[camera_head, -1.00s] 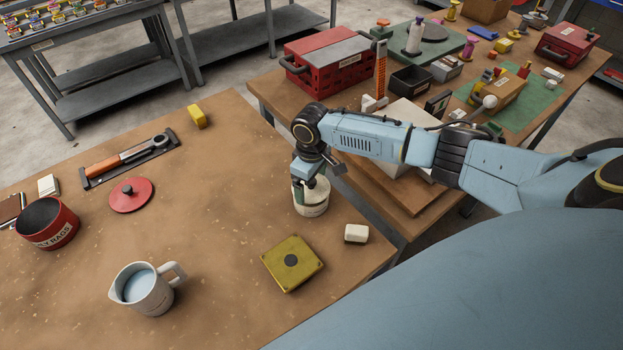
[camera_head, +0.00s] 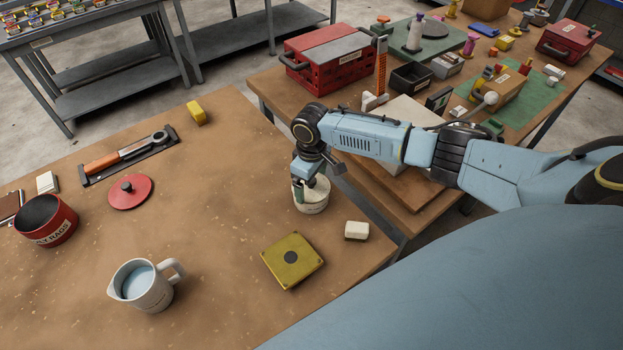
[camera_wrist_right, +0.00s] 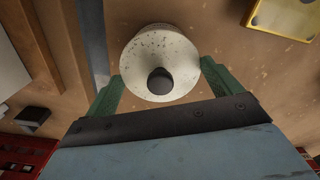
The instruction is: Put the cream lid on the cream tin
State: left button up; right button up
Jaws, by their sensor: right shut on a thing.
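The cream tin (camera_head: 313,208) stands upright near the right edge of the near table, partly hidden by my right gripper (camera_head: 309,188). The cream lid (camera_wrist_right: 160,48), speckled and round with a dark knob, shows in the right wrist view between the two green fingers. My right gripper is shut on the lid across its rim, from above. The lid is at the tin's mouth and covers it from above. I cannot tell whether it is fully seated. My left gripper is not in view.
A yellow square box (camera_head: 293,261) and a white block (camera_head: 356,230) lie close by. A white jug (camera_head: 145,286), red pot (camera_head: 46,220), red lid (camera_head: 130,193) and yellow block (camera_head: 196,113) are farther left. The table's middle is clear.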

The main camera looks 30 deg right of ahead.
jog(key=shift+f+b, duration=0.3)
jog(key=shift+f, duration=0.2)
jog(key=o, duration=0.9)
jog(key=shift+c, duration=0.2)
jog(key=shift+o, duration=0.2)
notch_tip(320, 180, up, 6)
jog(key=p, duration=0.6)
jog(key=shift+f, duration=0.25)
jog(key=shift+r+p, duration=1.1)
jog(key=shift+r, duration=0.2)
jog(key=shift+f, duration=0.1)
